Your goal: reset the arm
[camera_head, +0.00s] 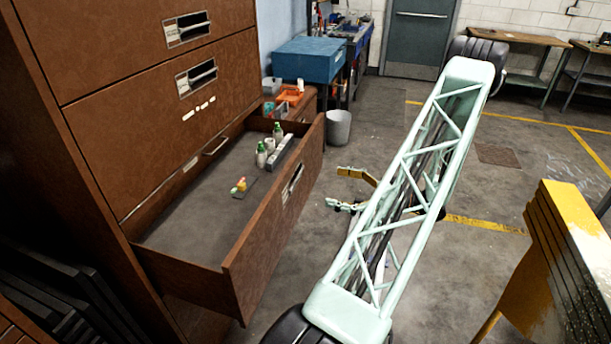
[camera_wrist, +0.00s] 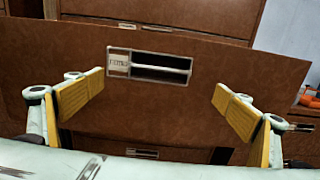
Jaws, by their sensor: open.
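My gripper (camera_head: 342,188) is out beside the front of an open brown drawer (camera_head: 286,208), attached to my pale green lattice arm. In the wrist view its two yellow-padded fingers (camera_wrist: 158,103) are wide apart with nothing between them. The drawer front faces the wrist camera, and its label holder with a slot-shaped handle (camera_wrist: 150,66) shows between and beyond the fingers. The fingers appear apart from the drawer front.
The drawer holds green-and-white bottles (camera_head: 262,154) and a small yellow and red item (camera_head: 240,185). A brown cabinet (camera_head: 130,110) stands at left. A grey bin (camera_head: 338,127) and blue box (camera_head: 307,60) are behind. A yellow block-like structure (camera_head: 560,260) is at right. Open floor lies between.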

